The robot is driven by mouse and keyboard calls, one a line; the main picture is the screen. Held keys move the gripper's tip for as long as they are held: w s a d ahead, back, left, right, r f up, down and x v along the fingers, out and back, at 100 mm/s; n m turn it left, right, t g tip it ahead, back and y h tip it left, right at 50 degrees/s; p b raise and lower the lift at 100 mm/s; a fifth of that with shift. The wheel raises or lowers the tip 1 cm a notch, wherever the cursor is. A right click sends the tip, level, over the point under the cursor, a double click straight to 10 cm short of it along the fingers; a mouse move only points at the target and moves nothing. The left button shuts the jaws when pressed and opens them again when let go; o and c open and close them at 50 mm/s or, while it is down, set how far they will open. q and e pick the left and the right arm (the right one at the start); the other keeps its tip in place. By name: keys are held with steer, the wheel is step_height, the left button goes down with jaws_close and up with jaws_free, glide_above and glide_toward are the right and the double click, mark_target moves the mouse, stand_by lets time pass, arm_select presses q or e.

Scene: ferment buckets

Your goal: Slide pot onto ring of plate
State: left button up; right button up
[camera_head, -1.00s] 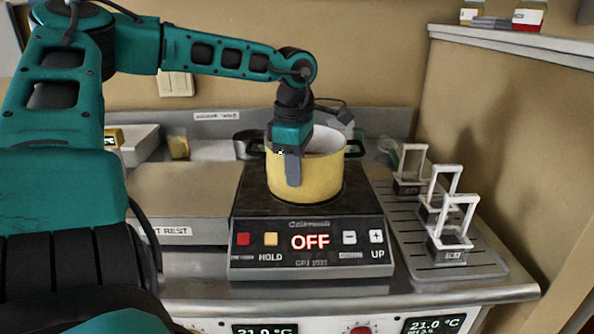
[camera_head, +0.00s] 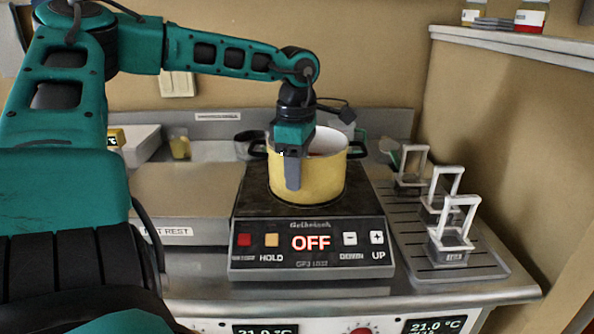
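A yellow pot (camera_head: 318,178) with a white inside and two dark side handles stands on the black top plate (camera_head: 360,197) of a hot plate whose display reads OFF. The ring on the plate is hidden or too faint to make out. My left gripper (camera_head: 293,178) points down at the near left part of the pot's rim. One grey finger shows in front of the pot's outer wall. The other finger is hidden, so I cannot tell whether it grips the wall. My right gripper is not in view.
A drip tray (camera_head: 462,262) with several metal-framed holders (camera_head: 450,240) stands right of the hot plate. A flat metal block (camera_head: 180,200) marked REST lies to its left. A wall shelf (camera_head: 510,42) is upper right.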

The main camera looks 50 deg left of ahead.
arm_select(q)
step_height(320, 180, up, 13)
steer(key=shift+s+p, duration=0.15)
steer(key=shift+p, duration=0.3)
steer(key=shift+d+f, duration=0.1)
steer(key=shift+f, duration=0.05)
stand_by(0.3)
